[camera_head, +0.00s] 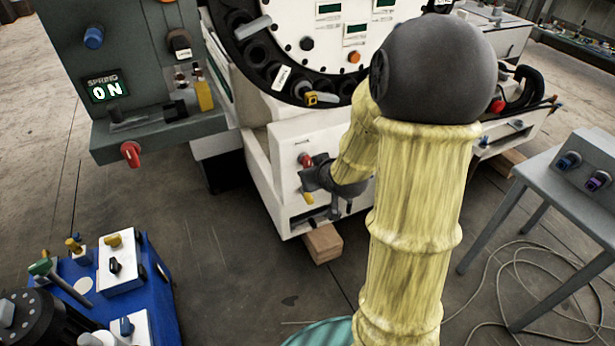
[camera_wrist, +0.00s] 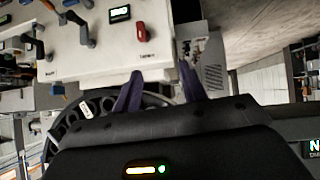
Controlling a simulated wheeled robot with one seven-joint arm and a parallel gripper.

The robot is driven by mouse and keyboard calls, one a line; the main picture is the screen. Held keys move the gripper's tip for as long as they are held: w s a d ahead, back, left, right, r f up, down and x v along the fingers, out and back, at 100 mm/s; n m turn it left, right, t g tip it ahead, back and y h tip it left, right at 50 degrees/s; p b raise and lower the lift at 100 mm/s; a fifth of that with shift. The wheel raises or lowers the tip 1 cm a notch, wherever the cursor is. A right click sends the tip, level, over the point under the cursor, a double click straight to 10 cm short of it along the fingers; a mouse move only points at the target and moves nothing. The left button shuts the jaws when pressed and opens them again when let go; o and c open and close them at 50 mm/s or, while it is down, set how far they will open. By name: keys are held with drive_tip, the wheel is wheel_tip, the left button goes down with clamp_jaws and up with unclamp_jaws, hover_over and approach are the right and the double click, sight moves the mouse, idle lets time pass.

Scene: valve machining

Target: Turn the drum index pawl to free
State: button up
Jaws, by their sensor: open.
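The drum (camera_head: 262,62) is a black ring with several round pockets around a white face, in the upper middle of the head view. A small yellow and black piece (camera_head: 312,99) sits at its lower rim; I cannot tell whether this is the index pawl. My gripper (camera_head: 328,205) is low in front of the white machine base, below the drum, and my arm hides part of that base. In the wrist view my gripper (camera_wrist: 160,82) shows two dark, spread fingers with nothing between them. A white panel with a red lever (camera_wrist: 142,32) lies beyond them.
A grey cabinet (camera_head: 112,62) with a lit "ON" display and a red knob (camera_head: 131,154) stands at left. A blue station (camera_head: 158,300) is at lower left. A wooden block (camera_head: 322,243) lies under the base.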

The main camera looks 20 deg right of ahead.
drive_tip(key=w+d+f+t+b, duration=0.2)
drive_tip(key=d+f+t+b, duration=0.2)
drive_tip(key=f+b, duration=0.4)
drive_tip(key=w+d+f+t+y+b, duration=0.1)
drive_tip(key=w+d+f+t+b, duration=0.2)
drive_tip(key=f+b, duration=0.6)
drive_tip(key=t+b, duration=0.1)
drive_tip(key=b, duration=0.3)
drive_tip(key=shift+d, duration=0.4)
